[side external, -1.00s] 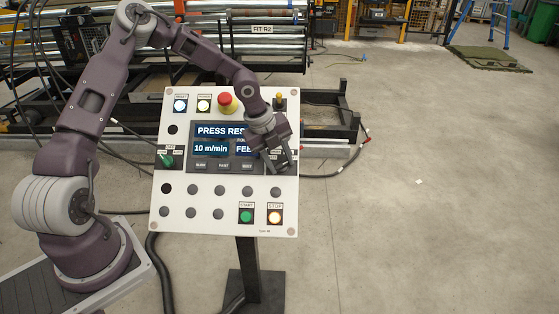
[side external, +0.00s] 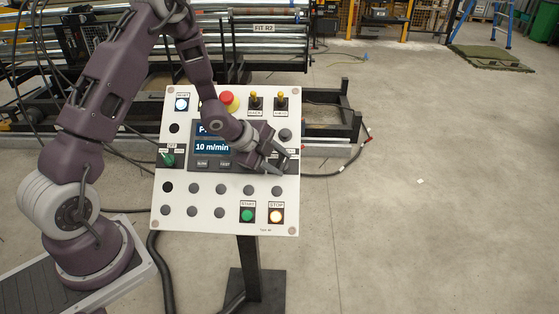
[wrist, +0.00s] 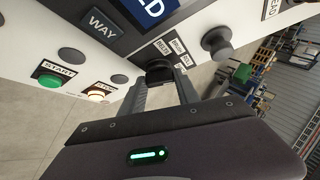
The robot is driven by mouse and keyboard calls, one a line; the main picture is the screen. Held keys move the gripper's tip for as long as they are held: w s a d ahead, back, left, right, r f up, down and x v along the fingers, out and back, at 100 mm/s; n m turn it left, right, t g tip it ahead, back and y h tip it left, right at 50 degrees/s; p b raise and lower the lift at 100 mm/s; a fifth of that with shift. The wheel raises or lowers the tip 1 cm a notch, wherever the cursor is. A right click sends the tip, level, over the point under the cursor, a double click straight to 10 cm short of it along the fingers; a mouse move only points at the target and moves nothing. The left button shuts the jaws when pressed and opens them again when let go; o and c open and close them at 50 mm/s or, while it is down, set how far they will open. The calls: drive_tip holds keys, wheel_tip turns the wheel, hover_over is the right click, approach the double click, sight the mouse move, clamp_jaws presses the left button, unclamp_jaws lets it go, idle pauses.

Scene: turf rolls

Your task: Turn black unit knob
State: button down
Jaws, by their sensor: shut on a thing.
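The black unit knob (wrist: 158,69) shows in the wrist view near the right edge of the panel, beside small white labels. My gripper (wrist: 163,82) has its two fingers on either side of the knob and is shut on it. In the side external view my gripper (side external: 284,162) reaches the panel's right side from the left, with the wrist tilted. The knob is hidden there behind the fingers. The white control panel (side external: 228,224) stands upright on a dark post.
The red emergency button (side external: 229,98) and two yellow-tipped toggles sit above my wrist. The screen (side external: 212,147) is partly covered by my arm. A green selector (side external: 168,160) is at the left; green start (side external: 247,215) and lit stop (side external: 276,216) buttons are below.

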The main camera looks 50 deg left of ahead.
drive_tip(key=n+t, duration=0.1)
drive_tip(key=n+t+y, duration=0.1)
drive_tip(key=n, duration=0.2)
drive_tip(key=shift+s+d+f+n+t+y, duration=0.15)
drive_tip(key=shift+s+f+n+t+y, duration=0.15)
drive_tip(key=shift+n+t, duration=0.1)
drive_tip(key=shift+n+t+y, duration=0.5)
drive_tip(key=shift+n+t, duration=0.1)
drive_tip(key=shift+n, duration=0.7)
drive_tip(key=shift+w+d+r+n, duration=0.1)
drive_tip(key=shift+n, duration=0.2)
drive_tip(key=c, duration=0.9)
unclamp_jaws()
